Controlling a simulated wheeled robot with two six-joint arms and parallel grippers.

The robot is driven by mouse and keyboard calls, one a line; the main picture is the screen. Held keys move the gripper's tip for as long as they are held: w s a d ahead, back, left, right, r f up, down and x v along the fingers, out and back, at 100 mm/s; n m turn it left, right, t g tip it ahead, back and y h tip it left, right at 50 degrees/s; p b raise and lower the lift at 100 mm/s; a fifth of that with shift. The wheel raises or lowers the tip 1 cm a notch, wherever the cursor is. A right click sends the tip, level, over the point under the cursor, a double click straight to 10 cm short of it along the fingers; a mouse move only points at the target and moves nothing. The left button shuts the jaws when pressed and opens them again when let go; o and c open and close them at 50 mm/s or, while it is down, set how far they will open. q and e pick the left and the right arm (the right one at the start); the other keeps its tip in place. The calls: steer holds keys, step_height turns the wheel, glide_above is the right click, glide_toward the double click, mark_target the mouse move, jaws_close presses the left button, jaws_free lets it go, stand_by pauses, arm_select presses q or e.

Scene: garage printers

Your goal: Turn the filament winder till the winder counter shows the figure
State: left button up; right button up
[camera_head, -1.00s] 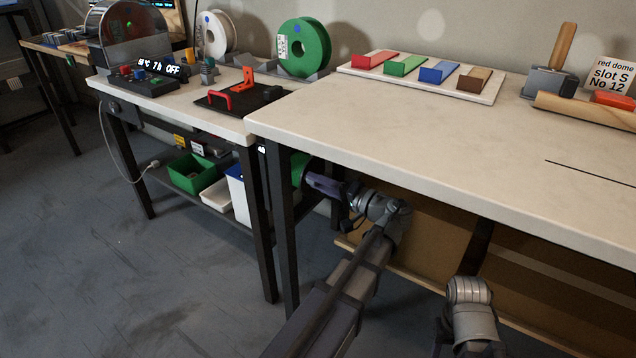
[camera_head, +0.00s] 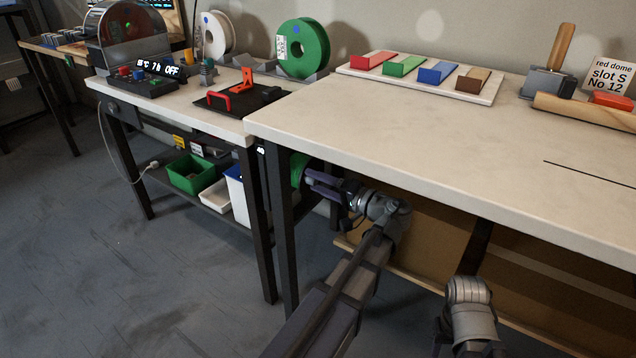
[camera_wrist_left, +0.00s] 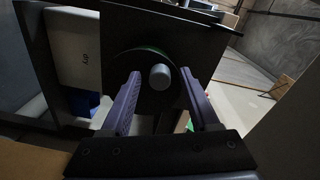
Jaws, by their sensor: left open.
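The filament winder is under the near end of the middle bench. Its green disc (camera_head: 297,170) shows partly behind the table leg. In the left wrist view the winder's dark round face (camera_wrist_left: 142,98) carries a pale round knob (camera_wrist_left: 160,77). My left gripper (camera_head: 313,184) is at the winder, below the tabletop. In the left wrist view its two purple fingers (camera_wrist_left: 161,88) are open, one on each side of the knob, with gaps visible. A small lit display (camera_head: 261,149), perhaps the counter, is too small to read surely. My right gripper is not in view.
The bench leg (camera_head: 284,235) stands just left of my left gripper. A green bin (camera_head: 192,174) and a white bin (camera_head: 216,195) sit on the lower shelf. In the left wrist view a white box (camera_wrist_left: 75,48) marked "dry" is left of the winder.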

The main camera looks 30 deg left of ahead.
arm_select(q)
steer(key=d, duration=0.7)
steer(key=shift+s+d, duration=0.4)
steer(key=shift+s, duration=0.05)
steer(key=shift+r, duration=0.1)
